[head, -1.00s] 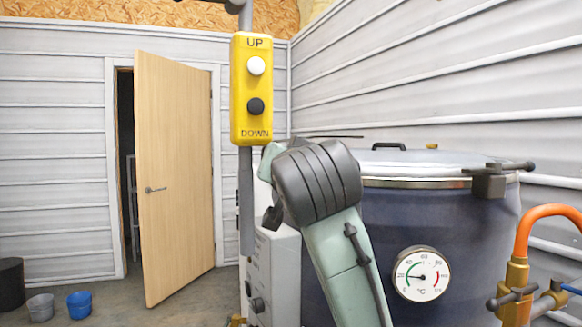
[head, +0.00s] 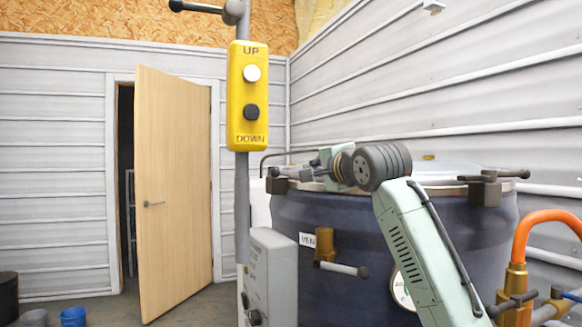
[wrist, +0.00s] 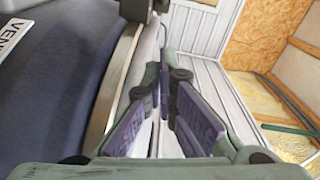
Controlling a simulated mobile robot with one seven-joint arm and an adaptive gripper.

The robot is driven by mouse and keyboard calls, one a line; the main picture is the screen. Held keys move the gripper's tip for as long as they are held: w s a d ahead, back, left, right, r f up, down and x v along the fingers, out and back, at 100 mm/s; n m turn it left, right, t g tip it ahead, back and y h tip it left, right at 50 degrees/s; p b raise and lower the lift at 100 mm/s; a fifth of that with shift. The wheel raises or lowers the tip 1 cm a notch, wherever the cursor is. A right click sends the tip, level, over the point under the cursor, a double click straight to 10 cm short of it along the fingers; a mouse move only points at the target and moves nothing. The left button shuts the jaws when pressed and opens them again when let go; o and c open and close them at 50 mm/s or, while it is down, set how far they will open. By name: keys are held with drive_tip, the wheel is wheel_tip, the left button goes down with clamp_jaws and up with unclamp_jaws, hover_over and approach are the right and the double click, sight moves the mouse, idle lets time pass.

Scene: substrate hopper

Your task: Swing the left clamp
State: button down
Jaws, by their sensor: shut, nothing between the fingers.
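The left clamp (head: 277,185) is a dark block on the left side of the blue vessel's rim in the head view. Its dark round knob shows on top, and my gripper hides the area to its right. A dark piece on the rim, likely this clamp, shows at the top edge of the wrist view (wrist: 135,8). My gripper (head: 318,162) is just right of the clamp, above the rim. In the wrist view its purple-padded fingers (wrist: 165,75) are shut and empty, beside the metal rim. Contact with the clamp cannot be told.
The blue vessel (head: 340,225) has a right clamp (head: 485,189) with its handle pointing right. A brass vent valve (head: 325,245) juts from its front. A yellow UP/DOWN box (head: 248,95) hangs on a grey post at left. An orange hose (head: 540,220) stands at right.

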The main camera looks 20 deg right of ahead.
sight(274, 171)
drive_tip(key=w+a+f+p, duration=0.1)
drive_tip(key=w+a, duration=0.2)
drive_tip(key=w, duration=0.2)
drive_tip(key=shift+a+p, duration=0.4)
drive_tip(key=shift+w+a, duration=0.15)
drive_tip(key=shift+a, duration=0.1)
